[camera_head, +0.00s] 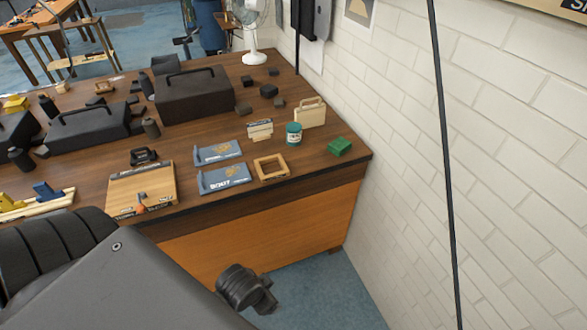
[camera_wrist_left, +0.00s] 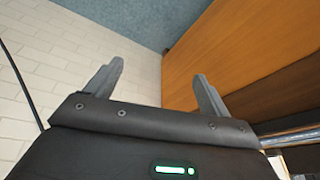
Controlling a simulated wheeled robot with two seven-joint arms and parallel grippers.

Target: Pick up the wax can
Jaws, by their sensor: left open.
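A small teal can with a pale label (camera_head: 294,134), which looks like the wax can, stands upright on the wooden workbench (camera_head: 330,168) near its right end. My left gripper (camera_wrist_left: 158,69) is open and empty in the left wrist view, with its two grey fingers spread apart. It faces the bench's orange side panel, the blue floor and the white brick wall. The can is not in the wrist view. In the head view my left arm fills the lower left, below the bench's front edge and away from the can. My right gripper is not in view.
Beside the can are a cream case (camera_head: 310,114), a green block (camera_head: 339,146), a small wooden frame (camera_head: 271,168) and blue packets (camera_head: 222,178). Dark toolboxes (camera_head: 194,96) stand further back. A white brick wall (camera_head: 440,130) rises right of the bench.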

